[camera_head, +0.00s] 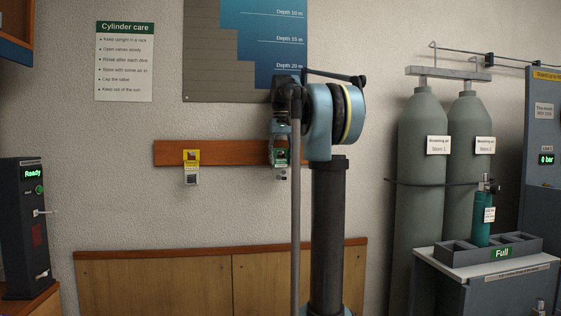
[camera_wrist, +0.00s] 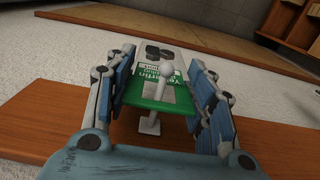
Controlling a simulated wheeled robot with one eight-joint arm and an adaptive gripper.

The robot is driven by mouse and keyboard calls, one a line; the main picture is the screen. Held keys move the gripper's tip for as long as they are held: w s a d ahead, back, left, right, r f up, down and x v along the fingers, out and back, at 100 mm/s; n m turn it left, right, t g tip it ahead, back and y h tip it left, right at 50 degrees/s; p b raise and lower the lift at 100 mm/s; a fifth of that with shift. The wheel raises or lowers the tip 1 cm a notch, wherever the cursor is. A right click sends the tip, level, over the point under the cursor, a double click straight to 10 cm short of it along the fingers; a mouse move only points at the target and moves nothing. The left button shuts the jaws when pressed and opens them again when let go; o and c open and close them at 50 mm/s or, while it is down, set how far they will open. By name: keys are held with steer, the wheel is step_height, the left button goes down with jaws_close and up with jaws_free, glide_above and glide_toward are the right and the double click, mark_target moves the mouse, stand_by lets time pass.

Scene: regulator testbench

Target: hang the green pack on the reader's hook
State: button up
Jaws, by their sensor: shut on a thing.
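The green pack (camera_head: 281,156) is at the right part of the wooden wall rail in the head view. In the wrist view the green pack (camera_wrist: 158,97) lies between the two blue-padded fingers, with its printed label partly covered. My gripper (camera_wrist: 165,85) is shut on it; in the head view my gripper (camera_head: 279,138) is just above the pack, partly hidden by my arm. A pale round-headed peg shows in front of the pack. Whether the pack still bears on the rail I cannot tell. The reader (camera_head: 23,225), a dark box lit "Ready", stands at far left with a small hook (camera_head: 43,212).
A yellow pack (camera_head: 191,168) hangs on the wooden rail (camera_head: 230,151) left of the green one. Tall grey cylinders (camera_head: 424,200) and a bench marked "Full" (camera_head: 480,285) stand at right. The wall between reader and rail is clear.

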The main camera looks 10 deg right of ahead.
steer(key=shift+f, duration=0.25)
steer(key=o, duration=1.1)
steer(key=shift+r, duration=0.1)
steer(key=r, duration=1.7)
steer(key=shift+w+d+r, duration=0.1)
steer(key=shift+d, duration=0.25)
